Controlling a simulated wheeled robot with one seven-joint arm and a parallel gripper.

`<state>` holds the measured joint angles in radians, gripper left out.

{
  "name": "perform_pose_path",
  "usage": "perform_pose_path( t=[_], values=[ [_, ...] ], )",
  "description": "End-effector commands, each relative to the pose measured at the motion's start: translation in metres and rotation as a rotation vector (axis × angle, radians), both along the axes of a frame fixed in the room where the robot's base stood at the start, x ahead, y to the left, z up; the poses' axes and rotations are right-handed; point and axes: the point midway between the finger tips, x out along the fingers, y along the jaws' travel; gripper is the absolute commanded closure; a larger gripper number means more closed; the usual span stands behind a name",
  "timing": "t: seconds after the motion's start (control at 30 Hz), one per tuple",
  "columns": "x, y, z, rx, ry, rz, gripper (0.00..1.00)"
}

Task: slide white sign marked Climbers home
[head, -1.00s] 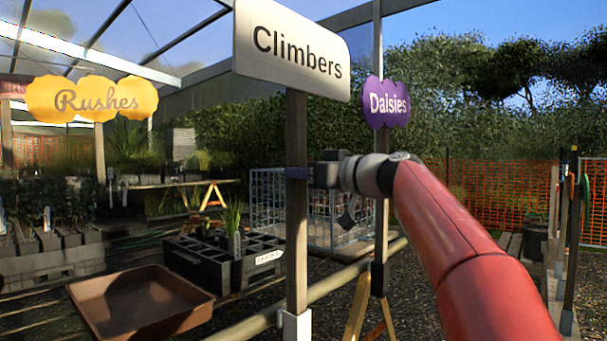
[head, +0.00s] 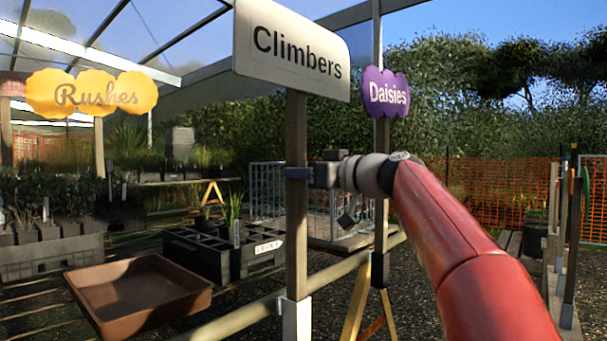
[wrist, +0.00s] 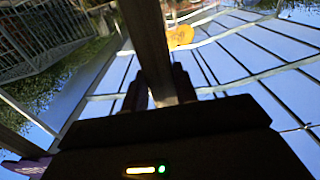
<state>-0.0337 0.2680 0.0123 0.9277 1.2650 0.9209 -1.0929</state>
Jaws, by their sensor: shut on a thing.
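The post's foot sits in a pale socket (head: 296,318) at the front rail, partly cut off by the picture's bottom edge. My gripper (head: 299,173) is shut on the post, well below the board. In the wrist view the post (wrist: 150,40) runs up between the two dark fingers, and the board is not visible there.
A rail (head: 236,322) runs diagonally past the post. A purple Daisies sign (head: 386,92) on its post stands close behind, right. A brown tray (head: 140,297) and black crate (head: 205,256) are left. An orange Rushes sign (head: 91,95) stands at the far left.

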Motion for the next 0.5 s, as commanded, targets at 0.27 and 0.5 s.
perform_pose_path(
  t=[0.27, 0.5],
  values=[
    [-0.0009, 0.0001, 0.0011, 0.002, -0.003, 0.000, 0.98],
    [-0.0010, 0.0003, -0.0067, 0.001, -0.003, 0.000, 0.98]
  ],
)
